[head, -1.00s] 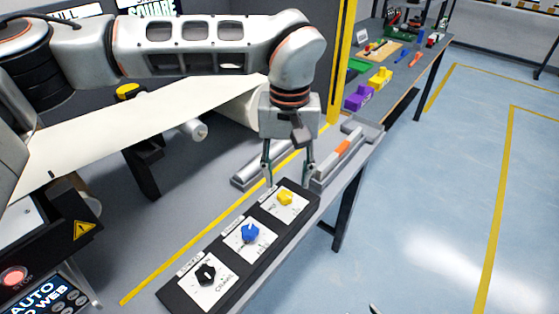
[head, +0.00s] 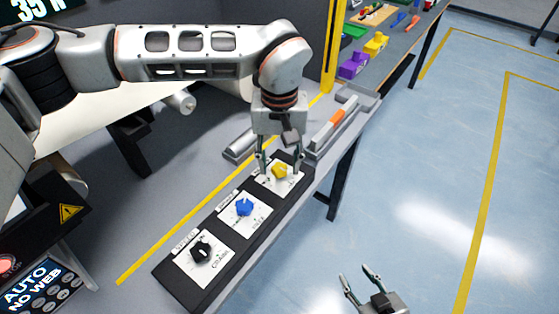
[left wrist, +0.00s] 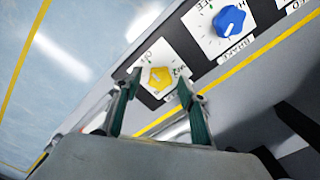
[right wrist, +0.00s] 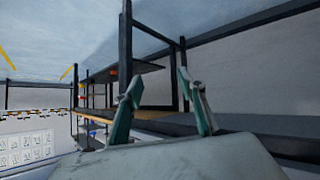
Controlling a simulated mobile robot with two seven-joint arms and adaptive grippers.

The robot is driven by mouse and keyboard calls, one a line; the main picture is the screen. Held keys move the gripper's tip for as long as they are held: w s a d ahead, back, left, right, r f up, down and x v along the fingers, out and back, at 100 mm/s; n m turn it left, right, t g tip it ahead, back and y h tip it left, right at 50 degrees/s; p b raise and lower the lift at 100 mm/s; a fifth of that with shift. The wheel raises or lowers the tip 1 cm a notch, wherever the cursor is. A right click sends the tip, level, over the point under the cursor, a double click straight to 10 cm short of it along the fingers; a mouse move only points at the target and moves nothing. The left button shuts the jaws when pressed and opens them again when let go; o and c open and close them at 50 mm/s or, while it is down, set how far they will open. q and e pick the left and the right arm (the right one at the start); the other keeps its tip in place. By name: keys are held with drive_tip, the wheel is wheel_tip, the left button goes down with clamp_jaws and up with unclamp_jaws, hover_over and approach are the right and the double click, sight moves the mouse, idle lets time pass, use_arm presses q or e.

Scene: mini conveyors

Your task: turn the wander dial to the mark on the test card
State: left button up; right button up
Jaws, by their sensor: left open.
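The yellow dial (head: 279,171) sits on a white card at the far end of a black panel (head: 188,292). It also shows in the left wrist view (left wrist: 158,79), where its label is partly hidden and seems to start with "WA". My left gripper (head: 279,167) is open and points down, with one finger on each side of the yellow dial; I cannot tell whether they touch it. The fingers also frame it in the left wrist view (left wrist: 159,78). My right gripper (head: 357,275) is open and empty, over the floor. I cannot make out a separate test card.
A blue dial (head: 243,207) and a black dial (head: 201,251) stand on the same panel, nearer. Blue floor at right is clear.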

use_arm(q)
drive_tip(key=c, duration=1.1)
drive_tip(key=shift+r+n, duration=0.1)
drive_tip(key=shift+n, duration=0.2)
